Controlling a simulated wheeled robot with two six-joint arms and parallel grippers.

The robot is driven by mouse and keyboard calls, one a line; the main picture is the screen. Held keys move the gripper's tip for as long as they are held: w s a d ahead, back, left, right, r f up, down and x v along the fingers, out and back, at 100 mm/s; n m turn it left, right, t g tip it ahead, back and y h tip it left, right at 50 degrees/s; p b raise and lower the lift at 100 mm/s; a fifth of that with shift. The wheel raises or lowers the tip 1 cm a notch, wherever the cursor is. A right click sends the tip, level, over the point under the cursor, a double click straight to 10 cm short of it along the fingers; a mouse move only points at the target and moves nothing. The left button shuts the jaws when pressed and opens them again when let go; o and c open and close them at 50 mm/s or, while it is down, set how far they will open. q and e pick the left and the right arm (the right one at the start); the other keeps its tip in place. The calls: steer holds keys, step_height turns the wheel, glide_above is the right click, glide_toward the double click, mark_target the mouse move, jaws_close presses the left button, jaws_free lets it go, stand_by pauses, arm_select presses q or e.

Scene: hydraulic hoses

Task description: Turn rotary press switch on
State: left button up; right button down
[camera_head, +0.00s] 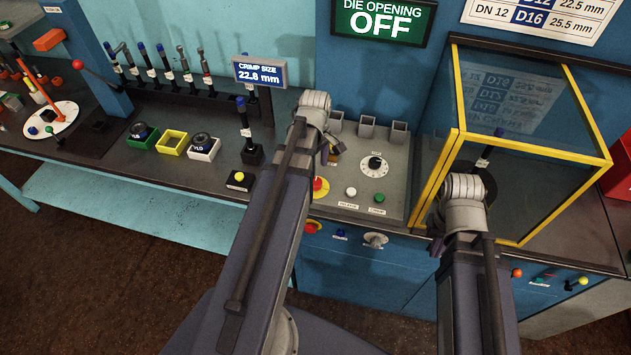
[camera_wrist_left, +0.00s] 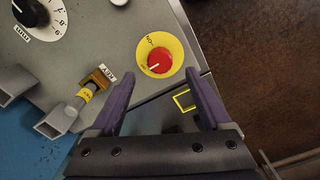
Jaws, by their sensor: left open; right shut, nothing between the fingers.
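The rotary press switch, a red round knob on a yellow disc, sits on the grey control panel. In the left wrist view the switch (camera_wrist_left: 158,61) lies just beyond the fingertips; a white line on the knob points to the lower left, and letters mark the disc. In the head view the switch (camera_head: 321,187) is partly hidden by my left arm. My left gripper (camera_wrist_left: 160,100) is open and empty, its purple fingers apart and short of the knob. My right gripper (camera_head: 436,246) is shut and empty, in front of the yellow-framed guard.
A brass key switch (camera_wrist_left: 97,80) tagged KEY and a black dial (camera_head: 375,163) are near. White (camera_head: 351,192) and green (camera_head: 379,198) buttons sit on the panel. The yellow-framed clear guard (camera_head: 530,150) stands at right. A sign (camera_head: 383,18) reads DIE OPENING OFF.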

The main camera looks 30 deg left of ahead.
mark_target(316, 181)
arm_select(q)
step_height(316, 181, down, 6)
steer(key=b, duration=0.4)
steer(key=shift+r+b, duration=0.2)
steer(key=shift+b, duration=0.15)
jaws_close()
